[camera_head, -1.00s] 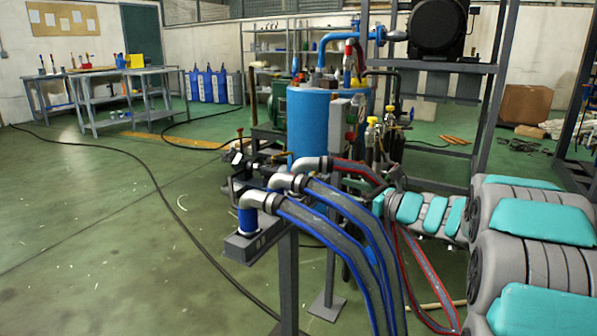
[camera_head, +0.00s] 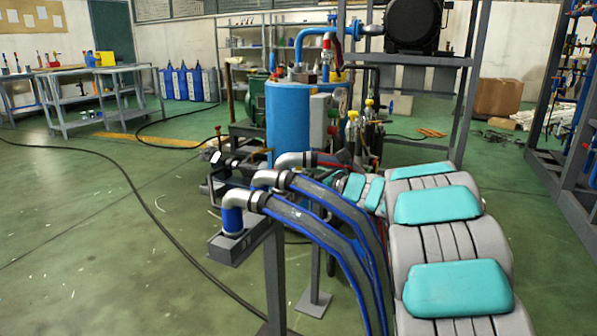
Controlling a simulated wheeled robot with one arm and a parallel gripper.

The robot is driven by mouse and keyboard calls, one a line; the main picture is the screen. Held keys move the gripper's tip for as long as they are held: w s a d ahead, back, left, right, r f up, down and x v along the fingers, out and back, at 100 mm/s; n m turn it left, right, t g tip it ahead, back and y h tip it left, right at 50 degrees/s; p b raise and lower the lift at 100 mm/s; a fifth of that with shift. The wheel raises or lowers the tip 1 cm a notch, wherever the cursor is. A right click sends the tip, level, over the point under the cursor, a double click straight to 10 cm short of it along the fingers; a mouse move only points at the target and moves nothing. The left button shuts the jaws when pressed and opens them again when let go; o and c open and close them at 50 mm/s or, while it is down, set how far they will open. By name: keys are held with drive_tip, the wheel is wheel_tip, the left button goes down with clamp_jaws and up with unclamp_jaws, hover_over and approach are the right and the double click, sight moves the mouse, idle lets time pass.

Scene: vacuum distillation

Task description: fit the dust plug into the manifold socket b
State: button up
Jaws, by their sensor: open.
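The manifold has silver elbows (camera_head: 246,199) feeding blue-striped and red-striped hoses (camera_head: 318,212), on a grey post at the middle of the head view. My arm (camera_head: 437,205), grey with teal pads, reaches from the lower right and passes behind the hoses. Dark jaw-like parts just beyond the elbows seem to be my gripper (camera_head: 222,170), open and partly hidden by the manifold. I cannot tell whether it touches the manifold. I cannot make out the dust plug, and socket b cannot be told apart from the other fittings.
A blue tank (camera_head: 294,122) stands behind the manifold, with yellow-capped cylinders (camera_head: 352,132) to its right. A steel rack (camera_head: 468,85) stands behind my arm. Grey workbenches (camera_head: 95,90) are far left. A black cable crosses the open green floor (camera_head: 90,230) at left.

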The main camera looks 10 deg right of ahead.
clamp_jaws()
idle(0.7)
